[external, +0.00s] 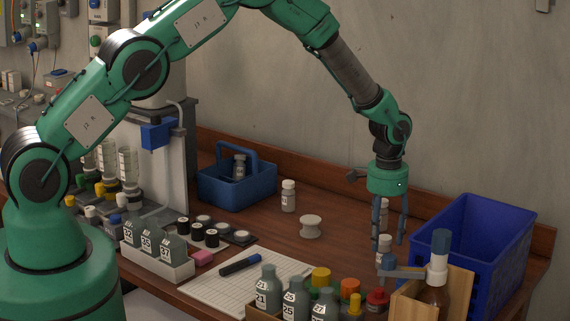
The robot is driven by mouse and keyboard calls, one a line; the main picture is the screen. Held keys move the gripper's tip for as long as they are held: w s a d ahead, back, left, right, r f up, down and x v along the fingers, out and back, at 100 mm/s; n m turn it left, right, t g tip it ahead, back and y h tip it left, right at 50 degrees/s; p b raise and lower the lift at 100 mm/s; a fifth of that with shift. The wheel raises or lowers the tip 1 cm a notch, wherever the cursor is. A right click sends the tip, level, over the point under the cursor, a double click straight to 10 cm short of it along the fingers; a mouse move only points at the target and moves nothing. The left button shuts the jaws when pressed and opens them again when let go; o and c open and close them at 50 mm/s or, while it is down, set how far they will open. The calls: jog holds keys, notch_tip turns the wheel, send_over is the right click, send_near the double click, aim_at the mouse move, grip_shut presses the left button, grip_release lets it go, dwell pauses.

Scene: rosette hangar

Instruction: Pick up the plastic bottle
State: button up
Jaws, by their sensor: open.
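My gripper (389,238) points down at the right side of the table, with its fingers apart. Small white bottles (384,251) show between and behind the fingers, partly hidden by them; I cannot tell whether the fingers touch one. Another white bottle (288,196) stands upright in the open, left of my gripper. A grey bottle (239,167) stands in the blue carrier (237,194). Several numbered grey bottles (268,288) stand at the front. Which of these is the plastic bottle is not clear.
A blue crate (492,240) stands right of my gripper. A white spool (311,226), a paper sheet (212,290) and a rack (158,262) lie leftward. The table's back middle is fairly clear.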

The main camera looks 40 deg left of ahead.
jog(key=shift+f, duration=0.75)
jog(key=shift+f, duration=0.1)
jog(key=shift+w+d+f, duration=0.1)
jog(key=shift+d+f, duration=0.05)
jog(key=shift+f, duration=2.3)
jog(key=c, duration=1)
